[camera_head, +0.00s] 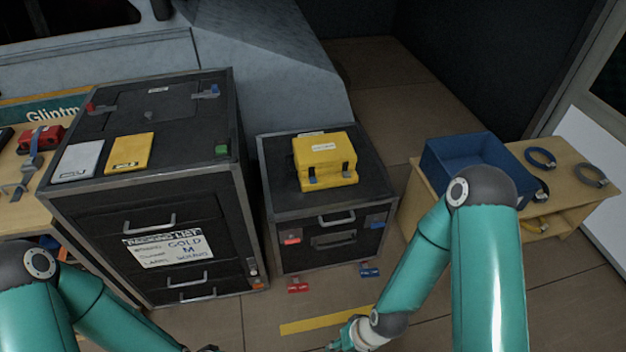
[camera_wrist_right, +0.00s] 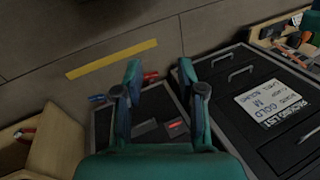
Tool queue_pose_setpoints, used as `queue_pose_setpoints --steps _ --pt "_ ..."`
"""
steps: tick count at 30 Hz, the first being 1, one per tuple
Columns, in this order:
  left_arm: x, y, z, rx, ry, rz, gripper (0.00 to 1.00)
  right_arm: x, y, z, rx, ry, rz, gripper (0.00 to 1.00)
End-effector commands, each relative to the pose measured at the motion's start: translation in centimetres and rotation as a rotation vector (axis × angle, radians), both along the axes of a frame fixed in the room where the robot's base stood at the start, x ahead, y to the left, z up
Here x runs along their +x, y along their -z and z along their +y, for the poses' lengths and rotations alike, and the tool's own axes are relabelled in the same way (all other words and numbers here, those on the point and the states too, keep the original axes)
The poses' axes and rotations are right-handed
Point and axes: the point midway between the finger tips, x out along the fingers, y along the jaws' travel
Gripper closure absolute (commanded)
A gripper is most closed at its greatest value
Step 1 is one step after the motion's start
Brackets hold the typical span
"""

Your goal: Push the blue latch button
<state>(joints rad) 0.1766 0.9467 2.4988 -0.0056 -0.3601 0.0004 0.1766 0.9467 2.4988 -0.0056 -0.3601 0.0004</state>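A blue latch button (camera_head: 376,220) sits at the right of the small black case's front (camera_head: 300,262), opposite a red one (camera_head: 291,237). Another blue piece (camera_head: 214,91) is on top of the large black case. My right gripper (camera_head: 335,347) is low in front of the small case, partly cut off by the bottom edge. In the right wrist view its fingers (camera_wrist_right: 166,84) are apart with nothing held, over the small case's front; I cannot make out the front blue button there. My left gripper (camera_head: 205,349) barely shows at the bottom edge; its fingers are unclear.
A yellow case (camera_head: 325,155) lies on the small case. The large black case (camera_head: 140,215) stands left. Red (camera_head: 298,286) and blue (camera_head: 370,271) tabs are low in front of the small case. A blue bin (camera_head: 445,160) sits on a wooden bench right. Yellow tape (camera_head: 325,320) marks the floor.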

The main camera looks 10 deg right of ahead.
Motion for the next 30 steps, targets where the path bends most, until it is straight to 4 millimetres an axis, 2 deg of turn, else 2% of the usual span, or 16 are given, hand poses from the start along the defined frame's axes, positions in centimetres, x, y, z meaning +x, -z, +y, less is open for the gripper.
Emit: queue_pose_setpoints --steps 1,6,30 --pt "0.0 0.0 0.0 0.0 0.0 0.0 0.6 0.0 0.0 0.0 0.0 0.0 0.0 0.72" --pt "0.0 0.0 0.0 0.0 0.0 0.0 0.6 0.0 0.0 0.0 0.0 0.0 0.0 1.0" --pt "0.0 0.0 0.0 0.0 0.0 0.0 0.6 0.0 0.0 0.0 0.0 0.0 0.0 1.0"
